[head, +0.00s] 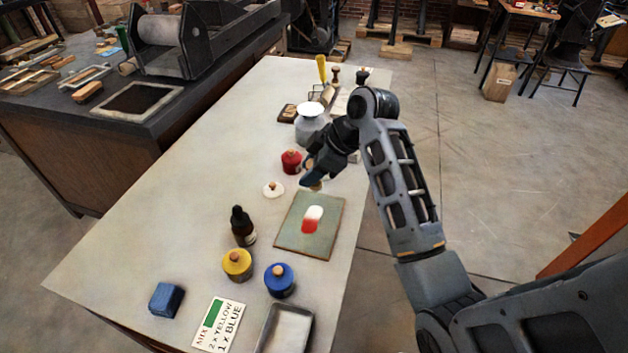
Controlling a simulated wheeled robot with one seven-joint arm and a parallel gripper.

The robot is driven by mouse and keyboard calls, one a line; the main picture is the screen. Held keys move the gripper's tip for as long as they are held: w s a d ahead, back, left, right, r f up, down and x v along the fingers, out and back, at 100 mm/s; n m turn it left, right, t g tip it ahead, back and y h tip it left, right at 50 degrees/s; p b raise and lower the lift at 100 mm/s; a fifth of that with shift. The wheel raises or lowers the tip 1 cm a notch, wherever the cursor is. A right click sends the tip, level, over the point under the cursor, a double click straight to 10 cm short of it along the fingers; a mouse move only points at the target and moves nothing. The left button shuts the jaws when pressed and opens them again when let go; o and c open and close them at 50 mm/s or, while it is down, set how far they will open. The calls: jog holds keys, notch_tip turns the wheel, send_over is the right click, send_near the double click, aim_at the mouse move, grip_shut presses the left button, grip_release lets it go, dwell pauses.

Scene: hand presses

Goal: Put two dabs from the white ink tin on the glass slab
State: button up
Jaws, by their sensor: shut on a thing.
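The glass slab (290,235) is a grey-green plate lying on the bench. A white patch (315,212) and a red patch (310,227) touch each other near its middle. My gripper (313,177) is above the bench just beyond the slab's far edge. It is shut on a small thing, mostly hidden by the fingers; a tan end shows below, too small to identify. A white lid with a wooden knob (273,189) lies left of my gripper. I cannot make out the white ink tin's body. A large grey jar with a white top (311,124) stands farther back.
A red tin (291,162) stands close left of my gripper. A dark bottle (242,227), yellow tin (237,264), blue tin (280,280), blue block (165,299), mix card (219,325) and metal tray (284,330) are nearer. The bench's left side is clear.

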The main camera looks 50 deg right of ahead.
jog(key=w+d+r+h, duration=0.15)
jog(key=w+d, duration=0.45)
jog(key=d, duration=0.6)
jog(key=shift+s+a+f+b, duration=0.1)
jog(key=shift+f+b, duration=1.15)
jog(key=shift+f, duration=0.1)
jog(key=shift+s+a+f+b, duration=0.1)
jog(key=shift+f+b, duration=1.1)
jog(key=shift+f, duration=0.15)
jog(key=shift+f, duration=0.7)
jog(key=shift+r, duration=0.1)
notch_tip(320, 180, up, 7)
jog(key=p, duration=0.5)
dwell(0.6)
